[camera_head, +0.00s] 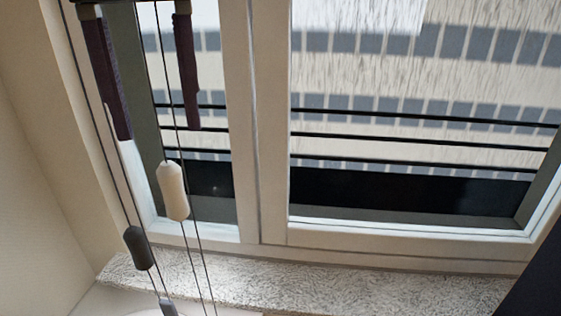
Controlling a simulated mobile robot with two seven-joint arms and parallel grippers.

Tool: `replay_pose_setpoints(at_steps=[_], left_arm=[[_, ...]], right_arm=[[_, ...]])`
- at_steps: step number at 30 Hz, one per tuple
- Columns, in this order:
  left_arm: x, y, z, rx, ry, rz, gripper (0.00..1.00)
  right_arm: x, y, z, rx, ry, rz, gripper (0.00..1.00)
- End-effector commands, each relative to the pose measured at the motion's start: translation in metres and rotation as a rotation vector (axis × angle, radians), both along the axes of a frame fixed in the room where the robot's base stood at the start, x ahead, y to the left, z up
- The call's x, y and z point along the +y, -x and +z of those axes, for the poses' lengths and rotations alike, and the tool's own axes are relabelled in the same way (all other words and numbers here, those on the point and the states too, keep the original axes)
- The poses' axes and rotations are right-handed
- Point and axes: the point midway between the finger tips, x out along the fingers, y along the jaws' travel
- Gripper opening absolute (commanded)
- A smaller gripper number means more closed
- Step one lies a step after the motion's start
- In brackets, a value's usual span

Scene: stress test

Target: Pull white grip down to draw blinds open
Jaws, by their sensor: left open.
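The white grip (173,190) hangs on a thin dark cord in front of the window, left of the middle of the head view. My left gripper (158,131) comes in from the top left with its two dark fingers spread apart. In the picture its fingertips are a little above the white grip, and the cord runs between the fingers. I cannot tell whether the fingers and cord are at the same depth. The gripper holds nothing. The blinds themselves cannot be made out clearly. My right gripper is not in view.
A dark grip (138,248) hangs on a neighbouring cord, lower left of the white one. A grey grip (168,308) is cut off by the bottom edge. A white-framed window (256,130) stands behind, above a speckled stone sill (300,286). The left wall is close.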

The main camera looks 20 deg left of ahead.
Motion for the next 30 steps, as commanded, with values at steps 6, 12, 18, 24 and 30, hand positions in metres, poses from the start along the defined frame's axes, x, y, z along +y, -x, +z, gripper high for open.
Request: replay_pose_setpoints(at_steps=[6,12,18,24,30], left_arm=[[0.003,0.001,-0.012,0.01,-0.003,-0.015,0.61],[0.003,0.002,-0.049,0.01,-0.003,-0.015,0.61],[0.003,0.001,-0.081,0.006,-0.002,-0.015,0.61],[0.003,0.0,-0.094,0.002,-0.002,-0.016,0.61],[0.003,0.0,-0.095,0.001,-0.002,-0.016,0.61]], right_arm=[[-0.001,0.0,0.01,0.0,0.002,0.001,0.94],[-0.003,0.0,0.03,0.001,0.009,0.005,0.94],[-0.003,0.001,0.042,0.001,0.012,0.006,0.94],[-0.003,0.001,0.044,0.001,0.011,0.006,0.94],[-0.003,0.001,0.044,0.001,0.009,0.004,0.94]])
